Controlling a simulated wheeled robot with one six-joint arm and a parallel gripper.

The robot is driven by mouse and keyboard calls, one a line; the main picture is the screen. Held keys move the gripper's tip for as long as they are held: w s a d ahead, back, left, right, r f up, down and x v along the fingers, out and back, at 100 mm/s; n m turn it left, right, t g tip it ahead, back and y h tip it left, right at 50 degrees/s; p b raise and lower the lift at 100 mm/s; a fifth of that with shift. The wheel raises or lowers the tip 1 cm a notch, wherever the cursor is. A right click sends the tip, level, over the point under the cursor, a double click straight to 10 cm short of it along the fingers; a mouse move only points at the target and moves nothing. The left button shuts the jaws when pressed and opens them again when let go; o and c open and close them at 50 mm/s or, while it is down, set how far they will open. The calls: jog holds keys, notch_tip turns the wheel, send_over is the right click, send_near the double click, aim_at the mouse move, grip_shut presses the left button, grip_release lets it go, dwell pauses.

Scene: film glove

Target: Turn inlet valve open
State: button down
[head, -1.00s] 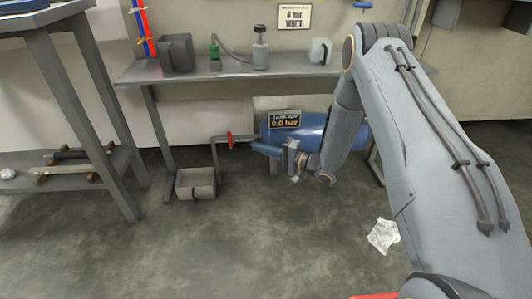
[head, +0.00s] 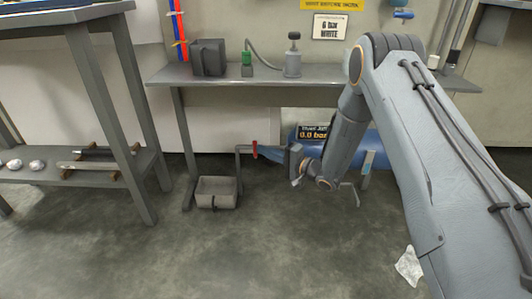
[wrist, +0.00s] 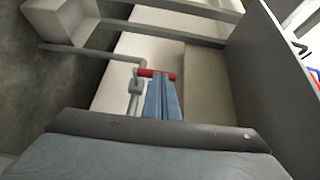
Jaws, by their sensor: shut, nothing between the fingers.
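The inlet valve's red handle (head: 255,150) sits on a thin grey pipe (head: 238,165) under the bench, left of the blue tank (head: 380,150). In the wrist view the red handle (wrist: 158,73) lies across the tips of my gripper. My gripper (head: 261,149) is shut with its blue fingers together and nothing between them. Its tips (wrist: 163,80) are at the handle; whether they touch it I cannot tell. The tank's display (head: 313,132) reads 0.0 bar. My arm hides much of the tank.
A grey bin (head: 217,192) stands on the floor below the pipe. The grey bench (head: 270,74) above holds a dark box (head: 208,57) and a pump-like bottle (head: 293,58). A table (head: 110,120) stands at left. Crumpled paper (head: 408,266) lies on the open floor.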

jog(key=shift+a+r+n+h+p, duration=0.3)
jog(key=shift+h+p, duration=0.1)
jog(key=shift+p, duration=0.8)
jog(key=a+f+n+g+h+p, duration=0.1)
jog(key=a+n+h+p, duration=0.3)
jog(key=p, duration=0.9)
jog(key=shift+s+a+g+h, duration=0.25)
jog(key=shift+a+g+h, duration=0.35)
jog(key=shift+a+h, duration=1.45)
jog(key=shift+d+f+h, duration=0.25)
jog(key=shift+d+h, duration=0.15)
jog(key=shift+h, duration=0.05)
jog(key=shift+r, duration=0.1)
